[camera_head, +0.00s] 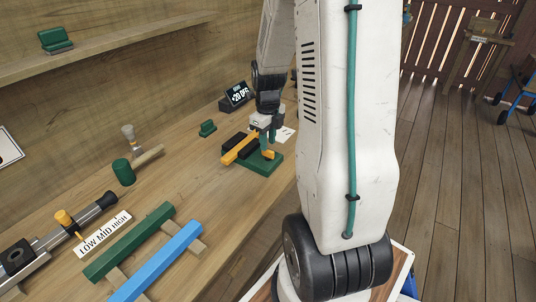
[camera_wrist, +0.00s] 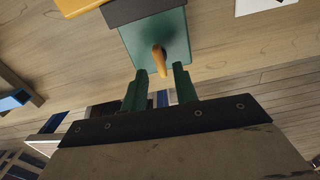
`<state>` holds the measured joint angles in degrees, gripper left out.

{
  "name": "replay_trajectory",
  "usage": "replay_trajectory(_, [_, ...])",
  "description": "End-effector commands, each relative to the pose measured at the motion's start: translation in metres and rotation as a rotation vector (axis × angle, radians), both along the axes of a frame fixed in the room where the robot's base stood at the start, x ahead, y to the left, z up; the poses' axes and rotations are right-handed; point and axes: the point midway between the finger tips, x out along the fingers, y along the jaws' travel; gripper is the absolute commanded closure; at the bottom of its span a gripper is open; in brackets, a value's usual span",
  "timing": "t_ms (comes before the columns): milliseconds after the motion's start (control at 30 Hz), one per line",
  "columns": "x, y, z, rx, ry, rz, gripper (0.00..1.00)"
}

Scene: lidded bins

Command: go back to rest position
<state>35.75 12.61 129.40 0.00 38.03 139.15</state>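My gripper (camera_head: 266,132) is over the workbench, beside a green block-like base (camera_head: 262,166) with a yellow bar (camera_head: 238,150) and dark parts on it. In the wrist view its two green fingers (camera_wrist: 159,90) stand apart with a gap between them, and nothing is held. The green base (camera_wrist: 140,42) lies just beyond the fingertips. An orange hook-shaped piece (camera_wrist: 160,62) sticks out from it, in line with the gap. I cannot tell whether the fingers touch the hook. My white arm hides part of the bench's right side.
The wooden bench (camera_head: 215,190) carries a green bar (camera_head: 130,243), a blue bar (camera_head: 158,262), a LOW MID HIGH label (camera_head: 103,235), a green cylinder (camera_head: 123,172) and a small display (camera_head: 237,95). A shelf (camera_head: 110,40) runs above. Open floor (camera_head: 460,190) lies to the right.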

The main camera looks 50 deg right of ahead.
Motion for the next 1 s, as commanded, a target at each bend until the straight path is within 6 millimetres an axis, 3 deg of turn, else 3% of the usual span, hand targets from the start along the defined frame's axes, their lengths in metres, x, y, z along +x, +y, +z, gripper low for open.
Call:
replay_trajectory(533, [0.000,0.000,0.000,0.000,0.000,0.000,0.71])
replay_trajectory(667, [0.001,0.007,0.008,-0.004,-0.004,0.061,0.71])
replay_trajectory(767, [0.001,0.027,0.028,-0.010,-0.012,0.242,0.71])
replay_trajectory(1000, [-0.019,0.112,0.103,-0.044,-0.032,1.052,0.71])
